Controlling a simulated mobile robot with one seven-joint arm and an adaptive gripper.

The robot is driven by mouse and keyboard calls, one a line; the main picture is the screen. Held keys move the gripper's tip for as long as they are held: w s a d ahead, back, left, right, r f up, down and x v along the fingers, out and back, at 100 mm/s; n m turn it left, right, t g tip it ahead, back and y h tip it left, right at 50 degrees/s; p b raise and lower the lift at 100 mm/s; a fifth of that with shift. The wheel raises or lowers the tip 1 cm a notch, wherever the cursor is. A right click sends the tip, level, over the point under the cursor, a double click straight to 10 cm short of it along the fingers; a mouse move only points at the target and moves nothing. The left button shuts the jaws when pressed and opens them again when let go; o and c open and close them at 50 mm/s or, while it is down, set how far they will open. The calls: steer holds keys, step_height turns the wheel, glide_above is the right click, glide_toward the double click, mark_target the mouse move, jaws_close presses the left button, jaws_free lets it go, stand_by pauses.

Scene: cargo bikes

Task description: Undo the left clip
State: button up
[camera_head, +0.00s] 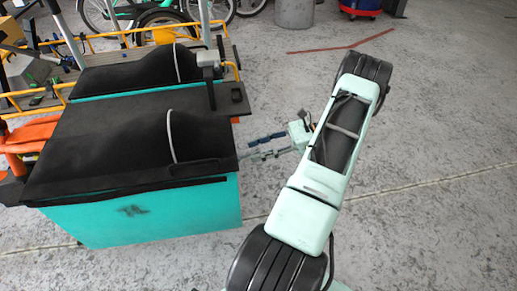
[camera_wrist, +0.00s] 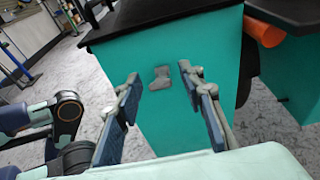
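The cargo bike's teal box (camera_head: 150,215) has a black cover (camera_head: 75,145) and stands at the left of the head view. My gripper (camera_head: 255,148) reaches its right side. The wrist view shows a teal panel of this box (camera_wrist: 170,125) close ahead. A small grey clip (camera_wrist: 160,78) sits on the panel below the black rim. My gripper (camera_wrist: 161,76) is open, with one blue finger on either side of the clip in the picture. The fingertips appear apart from it; the exact depth is unclear. The clip is not visible in the head view.
An orange cylinder (camera_wrist: 263,30) and another teal panel (camera_wrist: 290,85) are at the right of the wrist view. Yellow rails (camera_head: 150,32) and other bikes stand behind the box. The grey floor (camera_head: 445,130) to the right is mostly clear.

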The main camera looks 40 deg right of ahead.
steer(key=shift+d, duration=0.1)
steer(key=v, duration=1.2)
steer(key=shift+c, duration=0.4)
